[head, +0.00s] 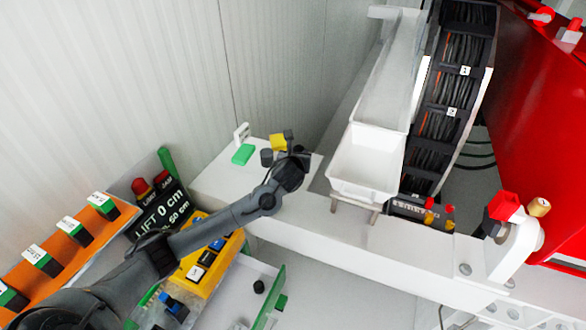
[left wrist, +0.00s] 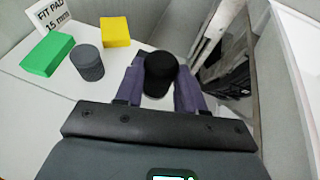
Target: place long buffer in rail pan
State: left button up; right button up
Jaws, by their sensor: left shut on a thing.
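My left gripper (head: 295,160) is shut on a black cylindrical buffer, which shows between its two fingers in the left wrist view (left wrist: 160,72). I cannot tell the buffer's full length from this angle. In the head view the gripper is over the white ledge, left of the white pan (head: 352,186). The pan is an open box at the lower end of a long white trough, and its visible inside looks empty. The gripper and buffer are apart from it. My right gripper is not in view.
A grey cylinder (left wrist: 88,62), a yellow block (left wrist: 115,31) and a green block (left wrist: 47,54) stand near the gripper by a "FIT PAD 15 mm" sign (left wrist: 50,17). A black cable chain (head: 452,100) and red machine (head: 540,120) lie right of the pan. The white trough (head: 385,85) runs behind.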

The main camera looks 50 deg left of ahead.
pick_arm(q)
notch_tip(320, 180, down, 4)
jog(key=shift+d, duration=0.1)
jog(key=shift+f, duration=2.1)
jog(key=o, duration=1)
jog(key=shift+f, duration=0.1)
jog(key=shift+o, duration=0.2)
